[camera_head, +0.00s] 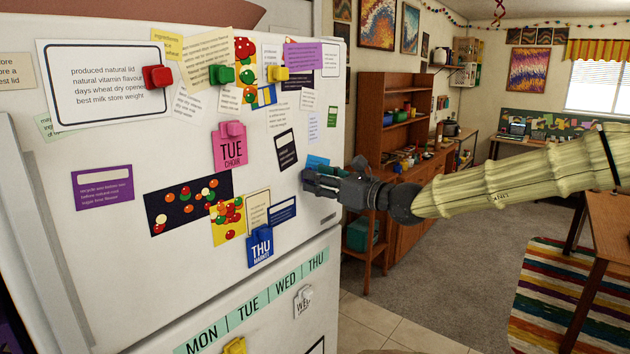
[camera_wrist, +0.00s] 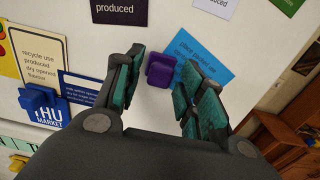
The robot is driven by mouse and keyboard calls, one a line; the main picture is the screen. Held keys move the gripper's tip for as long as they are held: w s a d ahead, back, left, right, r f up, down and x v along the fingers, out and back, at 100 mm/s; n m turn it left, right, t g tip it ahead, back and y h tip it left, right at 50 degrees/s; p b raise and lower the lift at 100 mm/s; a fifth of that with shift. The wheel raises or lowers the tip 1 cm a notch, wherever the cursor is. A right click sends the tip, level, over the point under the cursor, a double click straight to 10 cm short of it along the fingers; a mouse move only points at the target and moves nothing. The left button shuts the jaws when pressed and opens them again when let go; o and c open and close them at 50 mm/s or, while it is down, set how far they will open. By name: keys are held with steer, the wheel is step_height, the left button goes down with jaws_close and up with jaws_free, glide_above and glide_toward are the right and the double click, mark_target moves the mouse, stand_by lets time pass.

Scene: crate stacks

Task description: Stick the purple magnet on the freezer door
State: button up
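The purple magnet (camera_wrist: 161,70) is a small block in the wrist view, just beyond and between my fingertips. It is close to the white fridge surface and overlaps a light blue card (camera_wrist: 205,62). My gripper (camera_wrist: 162,85) has its teal-padded fingers apart, one on each side of the magnet, with narrow gaps showing. Whether the magnet touches the surface is hard to tell. In the head view my gripper (camera_head: 312,180) is at the right edge of the upper white door (camera_head: 120,245), and the magnet is not clear there. A lower door shows below; no label says which is the freezer.
A blue THU magnet (camera_head: 260,246), a pink TUE magnet (camera_head: 229,147), and red, green and yellow magnets hold cards on the upper door. The lower door (camera_head: 290,335) has a day strip (camera_head: 255,300). A wooden shelf (camera_head: 388,115) stands behind my gripper, to the right.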

steer(key=shift+c, duration=0.3)
steer(key=c, duration=0.6)
steer(key=shift+b+v, duration=0.75)
steer(key=shift+v, duration=1.8)
steer(key=shift+c, duration=0.2)
